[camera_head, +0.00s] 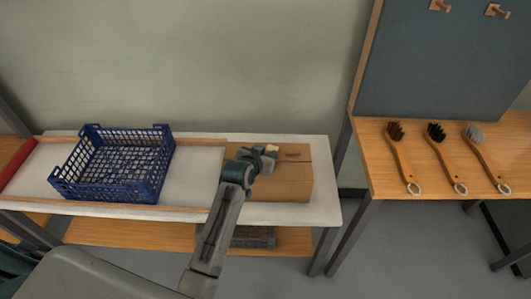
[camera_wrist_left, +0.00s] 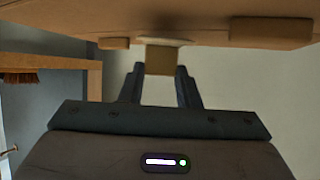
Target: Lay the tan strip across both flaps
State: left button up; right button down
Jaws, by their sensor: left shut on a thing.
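A brown cardboard box (camera_head: 285,183) sits at the right end of the pale bench, its top facing up. My left gripper (camera_head: 268,153) is over the box's far left part. In the left wrist view, the gripper (camera_wrist_left: 160,72) is shut on a small tan piece, the tan strip (camera_wrist_left: 160,60). Its upper end meets or overlaps a paler patch below the brown box surface (camera_wrist_left: 205,32); I cannot tell if they touch. In the head view my arm and gripper hide part of the box top, and the two flaps are hard to tell apart.
A blue plastic crate (camera_head: 117,186) stands on the bench (camera_head: 195,181) left of the box. Three wooden brushes (camera_head: 448,163) lie on the right-hand table (camera_head: 377,161), below a dark pegboard (camera_head: 440,65).

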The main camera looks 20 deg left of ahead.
pick_arm(q)
jog(key=shift+f, duration=0.4)
jog(key=shift+f, duration=0.25)
jog(key=o, duration=1)
jog(key=b+v, duration=0.1)
jog(key=v, duration=0.9)
jog(key=shift+s+r, duration=0.2)
jog(key=shift+s, duration=0.1)
